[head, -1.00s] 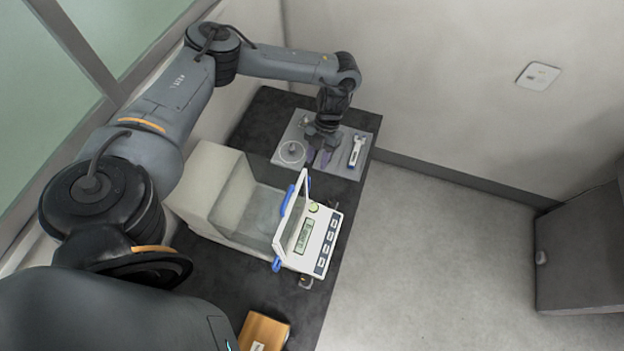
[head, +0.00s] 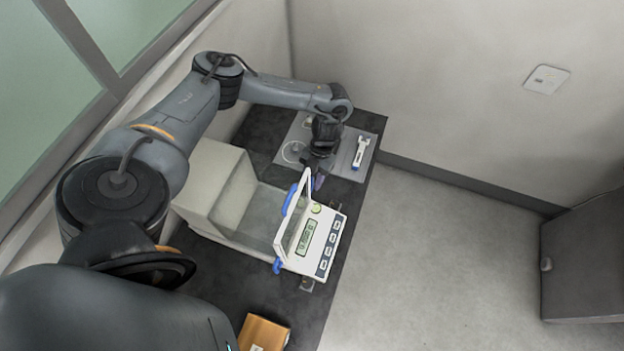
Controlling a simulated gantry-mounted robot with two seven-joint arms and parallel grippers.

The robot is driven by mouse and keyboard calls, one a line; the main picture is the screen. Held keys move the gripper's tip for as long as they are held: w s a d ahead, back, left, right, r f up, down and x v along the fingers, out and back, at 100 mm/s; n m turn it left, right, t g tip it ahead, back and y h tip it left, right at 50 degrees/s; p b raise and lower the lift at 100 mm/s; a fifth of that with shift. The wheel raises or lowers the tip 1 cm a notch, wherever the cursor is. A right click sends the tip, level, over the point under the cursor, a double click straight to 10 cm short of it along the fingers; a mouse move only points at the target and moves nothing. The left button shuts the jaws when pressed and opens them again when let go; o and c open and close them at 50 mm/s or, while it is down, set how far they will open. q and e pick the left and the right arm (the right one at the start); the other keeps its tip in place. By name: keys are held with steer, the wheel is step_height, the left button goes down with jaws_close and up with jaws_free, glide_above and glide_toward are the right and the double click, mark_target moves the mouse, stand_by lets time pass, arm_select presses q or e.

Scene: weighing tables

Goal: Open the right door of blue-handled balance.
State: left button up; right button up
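The blue-handled balance (head: 232,241) stands on the dark table, with a glass chamber, a white front frame and a panel (head: 318,243) with a small display and buttons. One blue handle (head: 290,198) is on its far side, and another blue handle (head: 277,266) is on its near side. My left gripper (head: 317,182) points down just beyond the far side of the balance, close to the upper corner of the white frame. Its fingertips are small and partly hidden, so I cannot tell their gap or any contact. My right gripper is out of view.
A grey mat (head: 341,167) with a round dish outline and a white-and-blue tool (head: 361,152) lies at the table's far end. A brown box (head: 262,334) is at the near end. Open floor lies to the right, with a grey cabinet (head: 585,258) beyond.

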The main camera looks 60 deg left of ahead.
arm_select(q)
steer(key=shift+s+f, duration=0.15)
steer(key=shift+f, duration=0.15)
steer(key=shift+c, duration=0.3)
jaws_close()
